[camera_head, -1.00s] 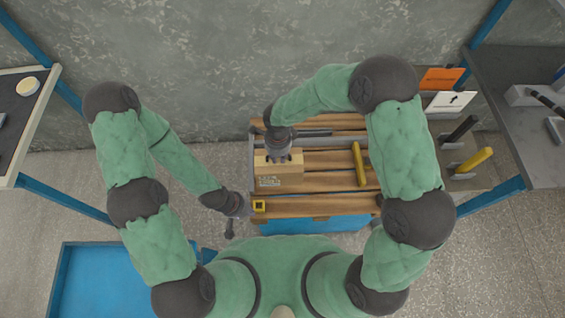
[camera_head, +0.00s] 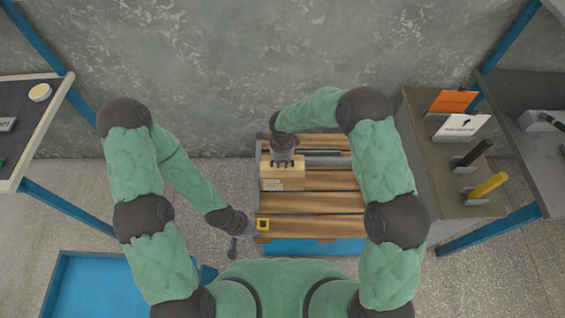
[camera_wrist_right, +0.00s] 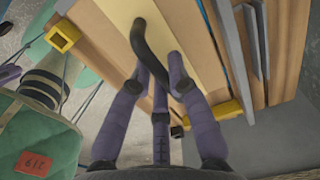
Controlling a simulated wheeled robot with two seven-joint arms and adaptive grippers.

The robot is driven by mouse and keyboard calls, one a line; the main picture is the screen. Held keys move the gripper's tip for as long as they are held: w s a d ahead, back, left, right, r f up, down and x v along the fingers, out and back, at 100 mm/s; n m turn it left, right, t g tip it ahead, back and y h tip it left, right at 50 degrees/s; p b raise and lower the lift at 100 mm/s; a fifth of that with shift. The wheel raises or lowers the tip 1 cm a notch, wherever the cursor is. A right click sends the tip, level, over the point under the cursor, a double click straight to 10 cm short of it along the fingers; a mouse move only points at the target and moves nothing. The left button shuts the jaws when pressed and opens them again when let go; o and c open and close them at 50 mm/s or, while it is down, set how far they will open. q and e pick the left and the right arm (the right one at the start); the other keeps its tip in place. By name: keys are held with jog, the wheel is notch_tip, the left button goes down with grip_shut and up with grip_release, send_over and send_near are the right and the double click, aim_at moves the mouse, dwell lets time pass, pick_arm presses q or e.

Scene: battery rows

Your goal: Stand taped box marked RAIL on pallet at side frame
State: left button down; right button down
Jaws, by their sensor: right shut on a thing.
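My right gripper (camera_head: 283,160) is shut on a tan box (camera_head: 283,184) from above. Dark print shows on the box's near face, too small to read. The box is over the back left of the slatted pallet (camera_head: 315,203), close to the grey left edge frame (camera_head: 259,165); I cannot tell whether it rests on the slats. In the right wrist view the fingers (camera_wrist_right: 155,75) reach over the pale box top (camera_wrist_right: 112,12). My left gripper (camera_head: 234,246) is beside the pallet's front left corner, empty as far as I see; its opening is unclear.
Grey bars (camera_head: 325,155) lie at the pallet's back. A yellow corner piece (camera_head: 263,225) marks its front left. A stand (camera_head: 470,180) at right holds an orange card, a white arrow card and black and yellow handles. A blue tray (camera_head: 95,285) lies at lower left.

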aim_at(282, 166)
jog(key=shift+w+f, duration=0.1)
jog(key=shift+w, duration=0.25)
jog(key=shift+f+b, duration=0.7)
jog(key=shift+f, duration=0.9)
jog(key=c, duration=1.2)
grip_release()
jog(key=shift+s+f, duration=0.1)
jog(key=shift+s, duration=0.05)
